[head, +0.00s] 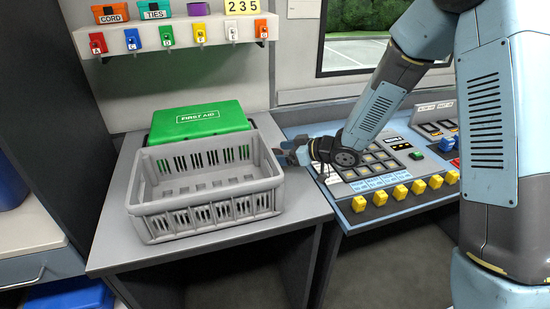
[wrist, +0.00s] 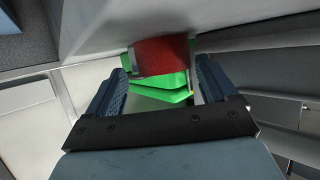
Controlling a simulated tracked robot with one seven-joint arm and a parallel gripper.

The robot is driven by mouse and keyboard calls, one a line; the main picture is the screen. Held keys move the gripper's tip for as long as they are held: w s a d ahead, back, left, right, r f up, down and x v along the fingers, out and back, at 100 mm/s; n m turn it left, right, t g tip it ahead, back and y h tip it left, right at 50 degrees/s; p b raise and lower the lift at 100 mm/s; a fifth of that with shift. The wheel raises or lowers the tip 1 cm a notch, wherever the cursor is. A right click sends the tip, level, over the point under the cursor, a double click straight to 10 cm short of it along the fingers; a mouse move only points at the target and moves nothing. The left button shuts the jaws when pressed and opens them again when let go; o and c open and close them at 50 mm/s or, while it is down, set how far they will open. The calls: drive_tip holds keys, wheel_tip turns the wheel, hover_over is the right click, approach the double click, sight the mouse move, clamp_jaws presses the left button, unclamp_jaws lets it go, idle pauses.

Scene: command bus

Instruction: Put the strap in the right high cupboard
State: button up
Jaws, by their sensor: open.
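My gripper (head: 284,153) is just right of the grey crate's right end, low over the counter, in the head view. In the wrist view its two blue fingers (wrist: 160,68) stand apart. A red piece (wrist: 162,56) shows between and beyond the fingertips, with bright green parts (wrist: 160,92) below it. This red and green thing may be the strap, but I cannot tell for sure. Whether the fingers touch it is unclear. In the head view I cannot make out a strap. The right high cupboard is not in view.
The grey slotted crate (head: 162,226) stands on the counter (head: 110,240), with a green first aid case (head: 200,120) behind it. A control console (head: 385,170) with yellow knobs lies to the right. A shelf (head: 180,45) with labelled bins and coloured tags hangs above.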

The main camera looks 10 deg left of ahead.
drive_tip(key=shift+a+f, duration=0.1)
drive_tip(key=shift+a, duration=0.15)
drive_tip(key=shift+c, duration=0.2)
drive_tip(key=c, duration=0.9)
